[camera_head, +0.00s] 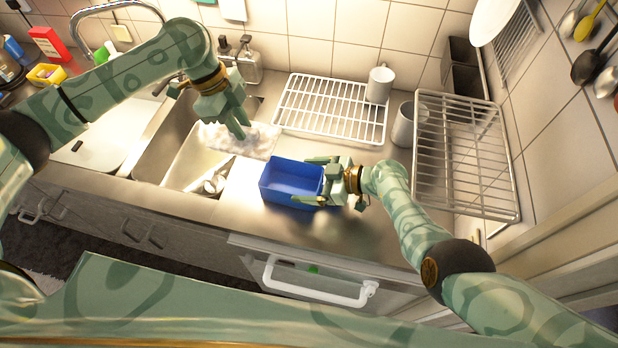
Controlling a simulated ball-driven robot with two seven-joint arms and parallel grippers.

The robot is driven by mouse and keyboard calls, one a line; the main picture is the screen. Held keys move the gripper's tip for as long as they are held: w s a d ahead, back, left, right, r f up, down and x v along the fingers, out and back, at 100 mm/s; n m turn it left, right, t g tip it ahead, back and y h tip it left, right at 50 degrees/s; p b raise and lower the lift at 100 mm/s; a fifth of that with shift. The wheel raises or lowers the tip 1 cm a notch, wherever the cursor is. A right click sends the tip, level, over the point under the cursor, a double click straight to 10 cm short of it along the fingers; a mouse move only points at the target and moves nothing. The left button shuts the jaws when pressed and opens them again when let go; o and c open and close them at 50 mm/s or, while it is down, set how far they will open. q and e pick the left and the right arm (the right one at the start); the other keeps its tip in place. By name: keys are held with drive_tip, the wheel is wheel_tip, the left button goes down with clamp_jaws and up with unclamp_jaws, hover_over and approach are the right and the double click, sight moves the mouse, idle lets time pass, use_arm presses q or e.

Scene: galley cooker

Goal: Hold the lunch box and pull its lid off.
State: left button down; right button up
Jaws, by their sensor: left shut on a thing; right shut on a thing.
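The blue lunch box (289,180) stands on the steel counter right of the sink, its top open and its inside showing. My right gripper (315,181) is shut on the box at its right end. My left gripper (240,130) is raised over the right part of the sink, to the upper left of the box and apart from it. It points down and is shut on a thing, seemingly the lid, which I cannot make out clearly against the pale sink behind. No lid lies on the box.
A white handle (315,284) juts below the counter.

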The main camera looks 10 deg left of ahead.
drive_tip(key=o, duration=0.7)
drive_tip(key=shift+o, duration=0.2)
drive_tip(key=shift+d, duration=0.1)
drive_tip(key=v, duration=1.1)
drive_tip(key=shift+d, duration=0.4)
drive_tip(key=shift+r, duration=0.1)
